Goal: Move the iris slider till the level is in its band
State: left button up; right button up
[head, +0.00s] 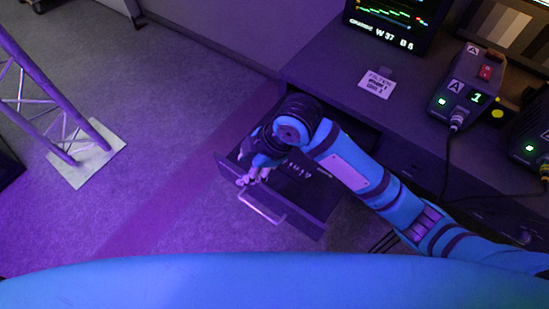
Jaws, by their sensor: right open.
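A monitor (390,22) at the top shows a green and yellow trace and the text "W 37 B 8". A dark control box (468,85) marked A has a red switch, a green "1" display and a green light. I cannot make out an iris slider. My right gripper (254,179) is open, over the front of a pulled-out drawer (312,205), close to its silver handle (262,207). I cannot tell if it touches the drawer. My right arm hides part of the drawer. My left gripper is out of view.
A second box (532,150) and cables are at the right edge. A truss leg stands on a white base plate (87,155) at the left. The carpet between truss and drawer is clear.

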jog(key=w+d+r+n+h, duration=0.5)
jog(key=w+d+n, duration=0.1)
jog(key=w+n, duration=0.25)
jog(key=shift+m+g, duration=0.25)
jog(key=shift+g, duration=0.15)
notch_tip(320, 180, down, 18)
jog(key=shift+r+p, duration=0.25)
jog(key=shift+p, duration=0.25)
grip_shut()
jog(key=shift+d, duration=0.1)
